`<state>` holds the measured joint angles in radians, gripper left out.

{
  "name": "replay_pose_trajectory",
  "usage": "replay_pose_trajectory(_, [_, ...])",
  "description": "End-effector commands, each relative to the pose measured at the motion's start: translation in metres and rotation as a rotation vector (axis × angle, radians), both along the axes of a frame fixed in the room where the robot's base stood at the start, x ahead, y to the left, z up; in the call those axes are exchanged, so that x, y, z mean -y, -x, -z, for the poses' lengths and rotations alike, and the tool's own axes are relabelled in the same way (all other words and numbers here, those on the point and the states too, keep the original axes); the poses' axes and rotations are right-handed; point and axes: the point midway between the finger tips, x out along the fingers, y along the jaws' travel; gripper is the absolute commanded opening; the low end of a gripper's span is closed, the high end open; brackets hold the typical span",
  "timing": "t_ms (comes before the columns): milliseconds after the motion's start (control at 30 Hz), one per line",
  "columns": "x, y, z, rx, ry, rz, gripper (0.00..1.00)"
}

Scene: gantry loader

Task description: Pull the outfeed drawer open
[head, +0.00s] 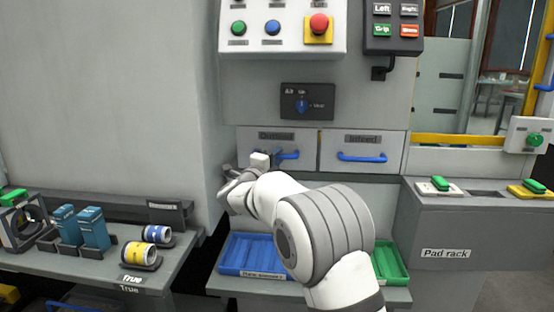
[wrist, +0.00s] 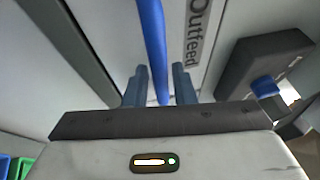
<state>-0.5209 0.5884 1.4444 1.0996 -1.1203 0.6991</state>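The outfeed drawer (head: 306,164) is the left of two grey drawer fronts in the head view. It looks flush with the cabinet. Its blue bar handle (head: 290,155) is partly hidden by my gripper (head: 276,158). In the wrist view the handle (wrist: 152,35) runs down between the two fingers of my gripper (wrist: 159,85), next to the "Outfeed" label (wrist: 197,32). The fingers stand apart on either side of the bar. A narrow gap shows on the right side; contact on the left is unclear.
The infeed drawer (head: 335,140) with its own blue handle is just right. Below are a blue tray (head: 235,262) and a green tray (head: 392,262). A control panel (head: 345,38) is above. A side table (head: 185,255) with parts stands left, a pad rack (head: 440,230) right.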

Motion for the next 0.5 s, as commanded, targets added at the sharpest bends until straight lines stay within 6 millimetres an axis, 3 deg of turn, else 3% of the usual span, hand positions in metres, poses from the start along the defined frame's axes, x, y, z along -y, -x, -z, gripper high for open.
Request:
replay_pose_trajectory(400, [0.0056, -0.0105, -0.0019, -0.001, 0.002, 0.0, 0.23])
replay_pose_trajectory(500, [0.0057, -0.0104, -0.0019, -0.001, 0.002, 0.0, 0.15])
